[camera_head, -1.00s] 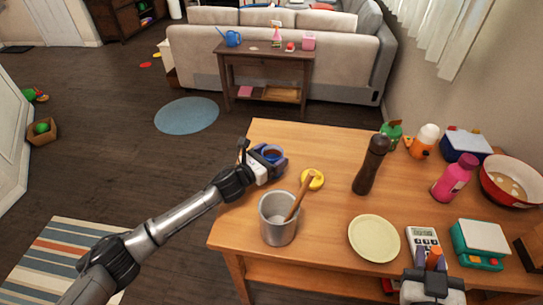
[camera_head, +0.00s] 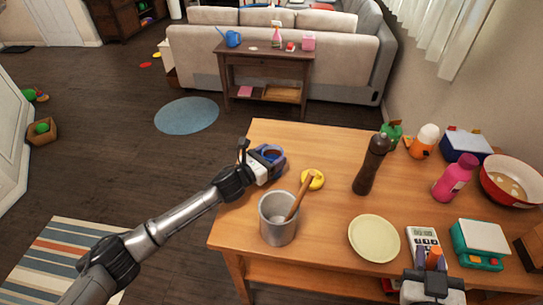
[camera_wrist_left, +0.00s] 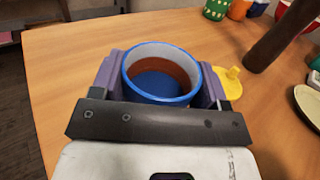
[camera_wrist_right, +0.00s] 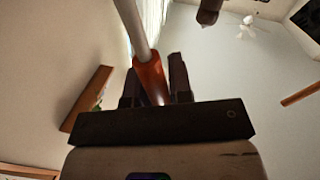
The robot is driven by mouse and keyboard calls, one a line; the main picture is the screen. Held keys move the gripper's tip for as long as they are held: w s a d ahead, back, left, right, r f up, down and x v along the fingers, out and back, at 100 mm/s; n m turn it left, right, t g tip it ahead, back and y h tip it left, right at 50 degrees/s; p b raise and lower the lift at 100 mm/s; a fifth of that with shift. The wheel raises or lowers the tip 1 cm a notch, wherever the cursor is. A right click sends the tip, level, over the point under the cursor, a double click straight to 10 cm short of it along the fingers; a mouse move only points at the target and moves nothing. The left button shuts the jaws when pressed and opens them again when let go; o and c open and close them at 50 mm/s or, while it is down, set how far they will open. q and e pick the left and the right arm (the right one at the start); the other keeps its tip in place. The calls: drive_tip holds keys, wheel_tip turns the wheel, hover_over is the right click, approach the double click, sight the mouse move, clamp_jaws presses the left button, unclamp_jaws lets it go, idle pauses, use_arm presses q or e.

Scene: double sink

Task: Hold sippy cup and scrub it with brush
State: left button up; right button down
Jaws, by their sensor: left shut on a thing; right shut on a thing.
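The sippy cup (camera_wrist_left: 162,75) has a blue rim and an open top, with reddish brown on its inner wall and a blue bottom. My left gripper (camera_wrist_left: 161,82) is shut on it, a finger on either side. In the head view the cup (camera_head: 271,153) is at the table's far left edge, mostly hidden by the gripper. A yellow lid (camera_head: 313,180) lies on the table to its right. My right gripper (camera_wrist_right: 154,88) is shut on the orange handle of the brush (camera_wrist_right: 150,72), whose pale shaft points away. The brush head is not clear.
A grey pot (camera_head: 278,224) with a wooden utensil stands in front of the cup. The table between lid and mill is clear.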

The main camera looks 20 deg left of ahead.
idle(0.3)
use_arm(q)
drive_tip(key=o, duration=1.1)
drive_tip(key=shift+c, duration=0.2)
